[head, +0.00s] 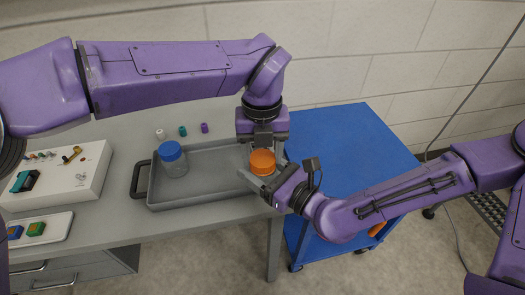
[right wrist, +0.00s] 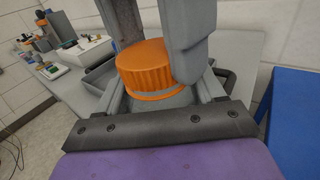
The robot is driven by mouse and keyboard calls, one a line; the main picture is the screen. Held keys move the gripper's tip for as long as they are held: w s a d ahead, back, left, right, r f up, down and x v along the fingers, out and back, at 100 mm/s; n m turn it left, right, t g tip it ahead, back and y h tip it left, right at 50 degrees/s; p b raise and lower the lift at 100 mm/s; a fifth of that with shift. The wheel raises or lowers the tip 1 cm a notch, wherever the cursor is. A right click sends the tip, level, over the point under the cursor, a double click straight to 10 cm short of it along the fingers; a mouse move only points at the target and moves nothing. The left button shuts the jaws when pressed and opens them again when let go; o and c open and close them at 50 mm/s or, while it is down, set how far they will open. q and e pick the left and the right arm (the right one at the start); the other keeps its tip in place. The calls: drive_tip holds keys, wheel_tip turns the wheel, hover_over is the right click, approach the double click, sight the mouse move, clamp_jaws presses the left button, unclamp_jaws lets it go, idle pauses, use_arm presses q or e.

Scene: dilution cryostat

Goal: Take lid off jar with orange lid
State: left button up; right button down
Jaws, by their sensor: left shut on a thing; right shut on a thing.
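The orange lid (head: 262,162) is at the right end of the grey tray, on top of its clear jar. In the right wrist view the ribbed lid (right wrist: 145,66) sits directly above the jar body (right wrist: 160,99), with no clear gap between them. My left gripper (head: 264,155) reaches down from above, shut on the lid, with a finger on each side; its fingers also show in the right wrist view (right wrist: 155,45). My right gripper (head: 262,177) comes in from the right and is shut on the jar body. Most of the jar is hidden by my fingers.
The grey tray (head: 200,198) with black handles also holds a blue-lidded jar (head: 172,160). Small white, teal and purple caps (head: 183,131) stand behind it. A white panel box (head: 60,178) is at the left. A blue cart (head: 345,135) stands right of the bench.

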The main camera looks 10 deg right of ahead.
use_arm(q)
drive_tip(key=shift+w+a+r, duration=0.1)
drive_tip(key=shift+w+r, duration=0.05)
drive_tip(key=shift+r, duration=0.05)
drive_tip(key=shift+r, duration=0.95)
